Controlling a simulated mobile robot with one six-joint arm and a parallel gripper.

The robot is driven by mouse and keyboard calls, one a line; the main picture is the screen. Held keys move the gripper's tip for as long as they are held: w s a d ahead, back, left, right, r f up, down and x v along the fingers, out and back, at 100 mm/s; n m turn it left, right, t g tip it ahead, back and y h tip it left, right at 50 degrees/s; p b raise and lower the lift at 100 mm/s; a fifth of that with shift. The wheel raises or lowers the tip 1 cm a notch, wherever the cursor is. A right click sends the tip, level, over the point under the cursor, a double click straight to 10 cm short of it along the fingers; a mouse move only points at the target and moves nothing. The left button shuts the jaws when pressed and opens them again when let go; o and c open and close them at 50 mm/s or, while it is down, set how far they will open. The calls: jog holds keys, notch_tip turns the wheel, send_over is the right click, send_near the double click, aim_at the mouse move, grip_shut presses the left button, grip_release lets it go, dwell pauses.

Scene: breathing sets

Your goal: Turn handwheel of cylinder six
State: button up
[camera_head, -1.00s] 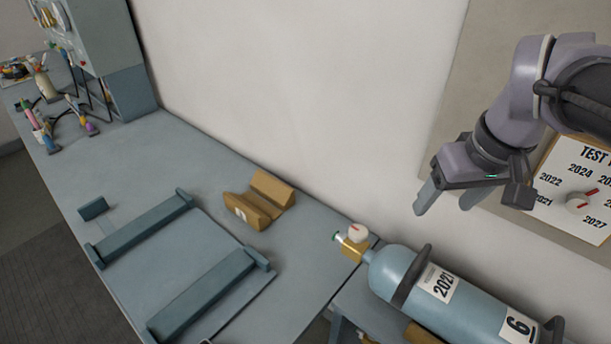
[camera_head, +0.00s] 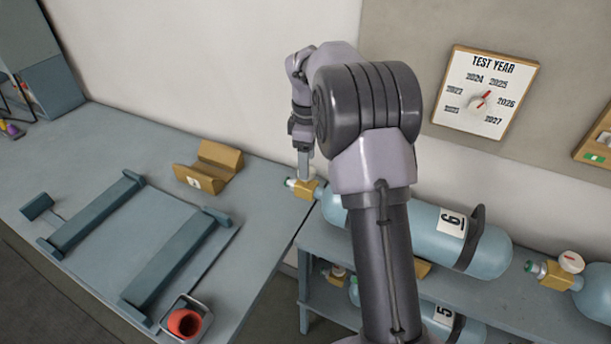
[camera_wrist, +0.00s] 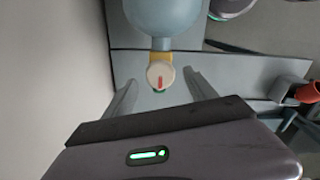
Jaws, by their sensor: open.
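Cylinder six (camera_head: 487,247) is pale blue and lies on its side on a shelf rack, with a "6" label (camera_head: 452,222). The white handwheel with a red mark (camera_wrist: 160,75) sits on top of the valve. My gripper (camera_head: 304,165) points down at the handwheel in the head view. In the wrist view my gripper (camera_wrist: 161,97) is open, one finger on each side of the handwheel, with gaps showing. I cannot tell how far above it the fingertips are.
A blue-grey bench (camera_head: 120,130) with a wooden V-block (camera_head: 209,168), two rails and a red cup (camera_head: 184,322) is at left. Cylinder five (camera_head: 443,318) lies below, another cylinder (camera_head: 594,290) at right. A test year dial board (camera_head: 486,92) hangs on the wall.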

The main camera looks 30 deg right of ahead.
notch_tip(320, 180, down, 3)
jog(key=shift+r+b, duration=0.15)
jog(key=shift+b, duration=0.15)
jog(key=c, duration=1.4)
jog(key=shift+r, duration=0.1)
jog(key=shift+m+p, duration=0.3)
jog(key=shift+p, duration=0.05)
